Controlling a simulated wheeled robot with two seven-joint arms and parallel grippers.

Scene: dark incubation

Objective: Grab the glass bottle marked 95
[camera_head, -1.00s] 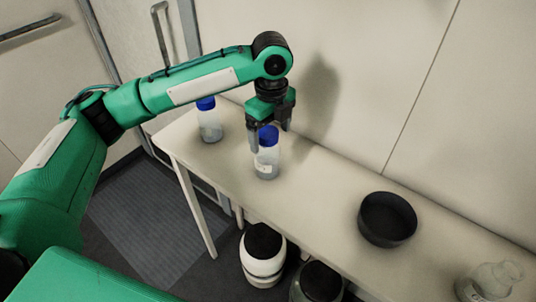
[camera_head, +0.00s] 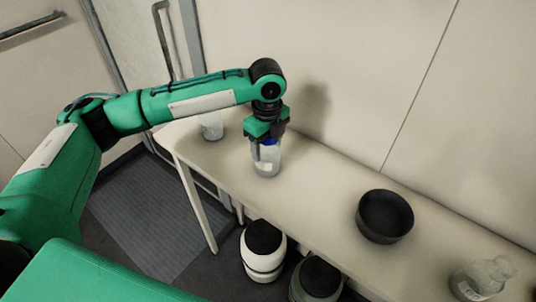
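A clear glass bottle (camera_head: 266,164) with a blue cap and a pale label stands upright on the long light table (camera_head: 310,195). The number on its label is too small to read. My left gripper (camera_head: 267,146) points down over this bottle, with its fingers apart on either side of the blue cap. I cannot tell whether they touch it. A second bottle (camera_head: 211,128) stands further left on the table, its top hidden behind my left arm. A clear glass bottle (camera_head: 483,279) with a label is at the lower right. My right gripper is out of view.
A dark round bowl (camera_head: 386,217) sits on the table right of the middle bottle, with clear tabletop between. The wall runs close behind the table. A white container with a dark top (camera_head: 263,255) and another container (camera_head: 316,280) stand below the front edge.

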